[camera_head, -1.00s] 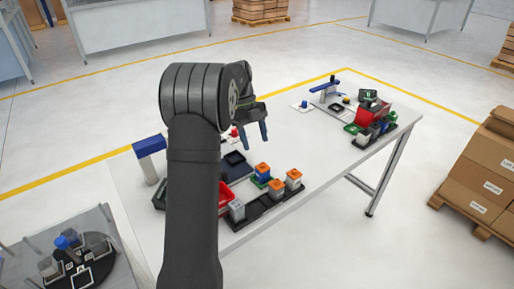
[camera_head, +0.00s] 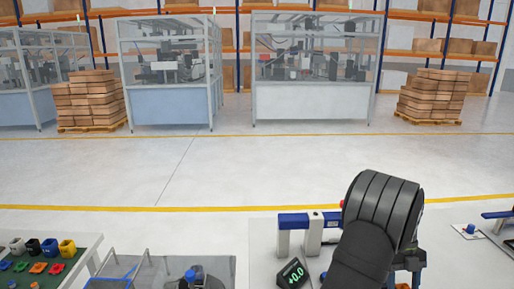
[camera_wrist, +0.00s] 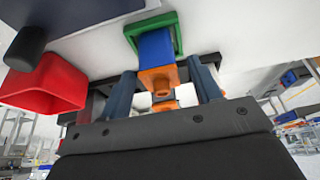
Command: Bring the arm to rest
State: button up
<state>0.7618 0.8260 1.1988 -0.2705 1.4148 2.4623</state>
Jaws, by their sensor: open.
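My black arm (camera_head: 375,235) rises at the lower right of the head view, and its end is mostly hidden behind the links or cut off. In the wrist view my gripper (camera_wrist: 162,70) shows two blue fingers standing apart, with nothing clamped between them. A stack of an orange piece (camera_wrist: 160,77), a blue block (camera_wrist: 156,48) and a green piece (camera_wrist: 172,22) shows between and beyond the fingers. I cannot tell how far it is from them.
A red bin (camera_wrist: 45,85) is at the left of the wrist view. In the head view, a blue-and-white stand (camera_head: 308,221) and a black display (camera_head: 292,274) are on the white table (camera_head: 262,250). A tray with coloured parts (camera_head: 40,265) is at lower left. Open floor lies beyond.

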jog(key=shift+x, duration=1)
jog(key=shift+r, duration=1.75)
